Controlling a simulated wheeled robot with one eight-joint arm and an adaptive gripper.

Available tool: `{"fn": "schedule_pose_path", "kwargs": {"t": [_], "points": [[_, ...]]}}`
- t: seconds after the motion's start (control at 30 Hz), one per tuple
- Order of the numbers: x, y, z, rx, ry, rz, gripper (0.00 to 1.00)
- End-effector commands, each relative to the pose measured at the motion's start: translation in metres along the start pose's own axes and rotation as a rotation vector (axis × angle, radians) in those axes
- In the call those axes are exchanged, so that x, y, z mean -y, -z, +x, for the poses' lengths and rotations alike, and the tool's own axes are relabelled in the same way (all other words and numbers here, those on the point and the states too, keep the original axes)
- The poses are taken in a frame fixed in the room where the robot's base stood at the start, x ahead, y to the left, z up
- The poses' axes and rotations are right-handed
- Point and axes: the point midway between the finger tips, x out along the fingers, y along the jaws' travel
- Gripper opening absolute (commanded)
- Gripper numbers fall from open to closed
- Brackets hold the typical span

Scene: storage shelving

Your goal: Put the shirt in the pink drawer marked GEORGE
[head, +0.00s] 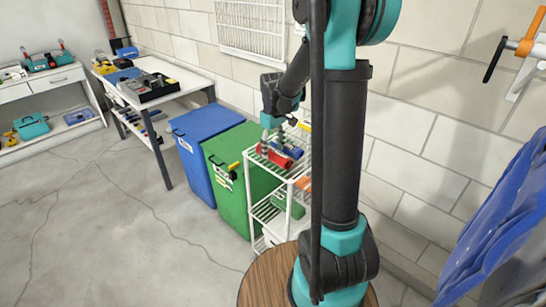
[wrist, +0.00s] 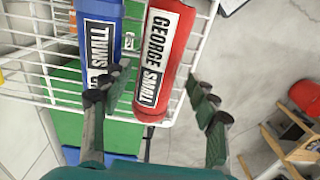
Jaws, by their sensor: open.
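A red rolled bundle, seemingly the shirt, lies on the top of a white wire rack; its label reads GEORGE SMALL. It shows in the head view (head: 277,158) and the wrist view (wrist: 170,50). A blue rolled bundle (wrist: 98,30) marked SMALL lies beside it on the left in the wrist view. My gripper (head: 272,132) is over the rack top. I see no pink drawer.
The white wire rack (head: 258,208) stands beside a green bin (head: 228,190) and a blue bin (head: 196,150). A table (head: 190,84) with tools is behind at left. Blue hanging cloth (head: 495,225) is at right. The floor at left is clear.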

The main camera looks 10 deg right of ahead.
Motion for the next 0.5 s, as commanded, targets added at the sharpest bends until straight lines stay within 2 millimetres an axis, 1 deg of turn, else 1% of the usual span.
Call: {"fn": "schedule_pose_path", "kwargs": {"t": [0.03,0.1,0.2,0.47,0.5], "points": [[-0.001,0.001,0.008,0.000,0.000,0.000,0.59],[-0.001,0.001,0.016,0.000,0.000,0.000,0.59],[-0.001,0.001,0.024,0.000,0.000,0.000,0.59],[0.000,0.000,0.026,0.000,0.000,0.000,0.59],[0.000,0.000,0.026,0.000,0.000,0.000,0.54]]}}
